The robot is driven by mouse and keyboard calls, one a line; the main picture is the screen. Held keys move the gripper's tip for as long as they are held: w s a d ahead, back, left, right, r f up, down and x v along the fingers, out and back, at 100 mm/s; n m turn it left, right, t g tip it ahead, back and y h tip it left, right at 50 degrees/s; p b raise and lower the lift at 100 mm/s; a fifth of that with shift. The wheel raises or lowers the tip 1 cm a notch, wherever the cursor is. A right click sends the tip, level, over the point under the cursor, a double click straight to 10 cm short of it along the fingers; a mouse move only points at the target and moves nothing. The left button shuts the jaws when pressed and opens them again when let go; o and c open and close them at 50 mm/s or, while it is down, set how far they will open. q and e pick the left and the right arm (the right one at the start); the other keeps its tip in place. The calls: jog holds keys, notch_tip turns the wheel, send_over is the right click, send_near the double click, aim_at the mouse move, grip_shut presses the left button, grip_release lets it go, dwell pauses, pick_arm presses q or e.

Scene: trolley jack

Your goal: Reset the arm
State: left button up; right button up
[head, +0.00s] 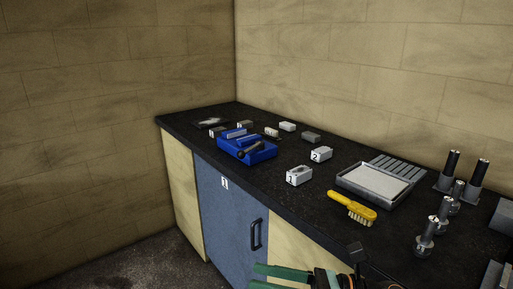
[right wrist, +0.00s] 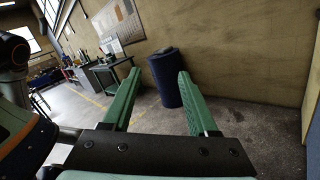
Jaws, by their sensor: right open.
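My right gripper (head: 256,277) shows at the bottom edge of the head view, in front of the workbench and below its cabinet door handle. Its two green fingers point left and are apart, with nothing between them. In the right wrist view the same gripper (right wrist: 160,73) is open and empty, its fingers pointing out into the room. A dark blue barrel (right wrist: 166,78) stands on the floor well beyond the fingertips. Most of my right arm is out of the head view. My left gripper is in neither view.
The black workbench (head: 300,212) carries a blue vise (head: 246,147), several small blocks, a yellow brush (head: 352,206), a grey tray (head: 404,203) and upright metal cylinders. A cabinet handle (head: 256,235) juts out. Another bench (right wrist: 108,72) stands farther off; open floor lies around the barrel.

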jog(key=w+d+f+m+t+h, duration=0.1)
jog(key=d+f+m+t+h, duration=0.45)
jog(key=m, duration=0.95)
jog(key=w+d+f+m+t+h, duration=0.1)
jog(key=d+f+m+t+h, duration=0.4)
jog(key=m, duration=1.1)
jog(key=s+d+f+m+g+h, duration=0.2)
jog(key=s+f+m, duration=0.5)
jog(key=f, duration=0.4)
jog(key=s+d+f+m+g+h, duration=0.2)
jog(key=s+f+m+h, duration=0.2)
jog(key=f, duration=0.7)
jog(key=s+m, duration=0.2)
jog(key=s, duration=0.1)
jog(key=shift+s+f+m+p, duration=0.3)
jog(key=shift+m+p, duration=0.05)
jog(key=shift+m, duration=0.05)
